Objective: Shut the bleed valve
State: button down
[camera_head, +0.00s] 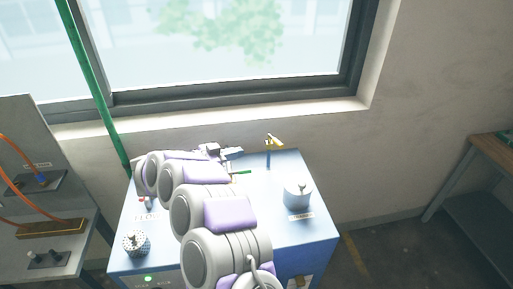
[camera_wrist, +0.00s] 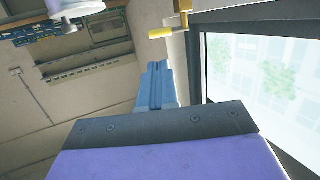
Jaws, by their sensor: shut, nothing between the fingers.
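A small yellow-handled valve (camera_head: 273,142) stands at the back right of the blue cabinet top (camera_head: 262,205). In the wrist view its yellow handle (camera_wrist: 161,33) is at the top, beyond my fingers. I cannot read a label that marks it as the bleed valve. My gripper (camera_head: 233,153) is over the back of the cabinet, to the left of the yellow valve and apart from it. Its blue-grey fingers (camera_wrist: 156,75) are together and empty in the wrist view. A short green bar (camera_head: 241,172) shows beside my arm; its base is hidden.
A grey cylinder with a top knob (camera_head: 297,194) stands at the cabinet's right, and a dotted knob (camera_head: 136,243) at the front left. A green pole (camera_head: 92,75) rises at the left. The window wall (camera_head: 340,150) is close behind. A bench (camera_head: 490,160) stands far right.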

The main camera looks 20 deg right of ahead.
aim_at(276, 143)
jog(key=b+x, duration=0.3)
jog(key=x, duration=1)
jog(key=shift+w+d, duration=0.15)
jog(key=shift+d, duration=0.25)
